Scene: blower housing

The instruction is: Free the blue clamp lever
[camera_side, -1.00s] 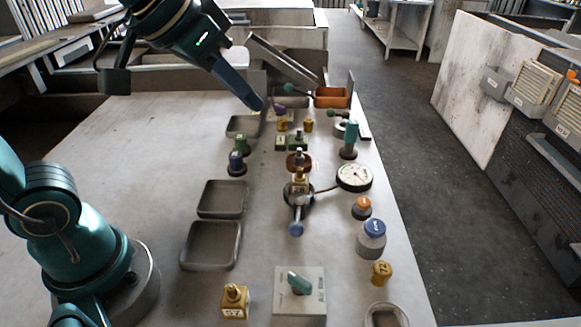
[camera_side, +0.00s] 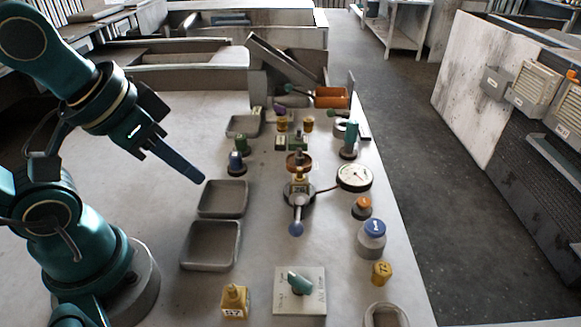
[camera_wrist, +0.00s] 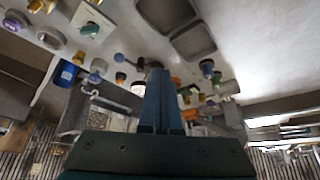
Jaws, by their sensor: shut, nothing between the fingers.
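The clamp lever is a grey rod with a blue ball end (camera_side: 296,228), pointing toward the near side from a round clamp base (camera_side: 304,195) mid-bench. A tan tagged block and a brown round part sit on and behind the clamp. A blue ball, likely the same lever, also shows in the wrist view (camera_wrist: 118,57). My gripper (camera_side: 201,179) hangs to the left of the clamp, above the bench near the grey trays, well apart from the lever. Its long blue fingers are together and empty, also in the wrist view (camera_wrist: 160,75).
Two grey trays (camera_side: 222,184) lie left of the clamp. A dial gauge (camera_side: 354,177) stands to its right, joined by a cable. A blue-topped cylinder (camera_side: 371,240), yellow parts (camera_side: 235,301) and a plate with a green knob (camera_side: 315,300) stand nearer. The left bench is clear.

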